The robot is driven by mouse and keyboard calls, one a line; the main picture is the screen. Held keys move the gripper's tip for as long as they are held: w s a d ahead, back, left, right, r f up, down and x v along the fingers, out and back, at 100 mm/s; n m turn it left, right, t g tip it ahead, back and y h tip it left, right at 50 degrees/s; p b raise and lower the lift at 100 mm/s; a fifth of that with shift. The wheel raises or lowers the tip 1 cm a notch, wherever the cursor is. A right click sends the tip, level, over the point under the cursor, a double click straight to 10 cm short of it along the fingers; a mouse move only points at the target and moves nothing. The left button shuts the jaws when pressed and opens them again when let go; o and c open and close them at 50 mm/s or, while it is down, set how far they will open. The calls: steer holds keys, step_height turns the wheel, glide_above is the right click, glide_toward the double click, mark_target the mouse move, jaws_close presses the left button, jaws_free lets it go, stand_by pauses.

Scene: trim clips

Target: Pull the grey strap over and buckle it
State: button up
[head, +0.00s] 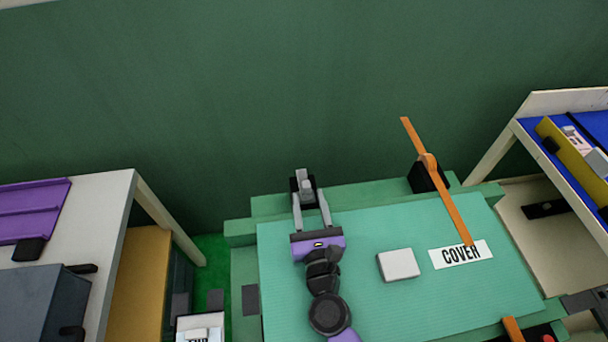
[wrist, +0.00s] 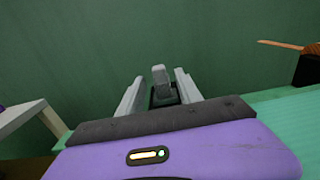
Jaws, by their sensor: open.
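The grey strap (head: 304,176) stands up from a black mount at the far edge of the green table, and it also shows in the wrist view (wrist: 160,80). My gripper (head: 310,194) is open, its two grey fingers pointing at the strap. In the wrist view the strap's end appears between the open fingers (wrist: 158,84), with a gap on each side; I cannot tell whether it is within their reach in depth. No buckle for the grey strap is visible; my arm covers the table in front of it.
An orange strap (head: 448,205) rises from a black mount and slants across to the white COVER label (head: 461,254). A white block (head: 398,264) lies right of my arm. Side tables stand left (head: 100,205) and right (head: 563,103). A green wall is behind.

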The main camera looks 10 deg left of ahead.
mark_target(304, 177)
steer(key=x, duration=0.7)
steer(key=shift+w+a, duration=0.1)
steer(key=shift+w, duration=0.1)
steer(key=shift+c, duration=0.4)
jaws_close()
stand_by(0.8)
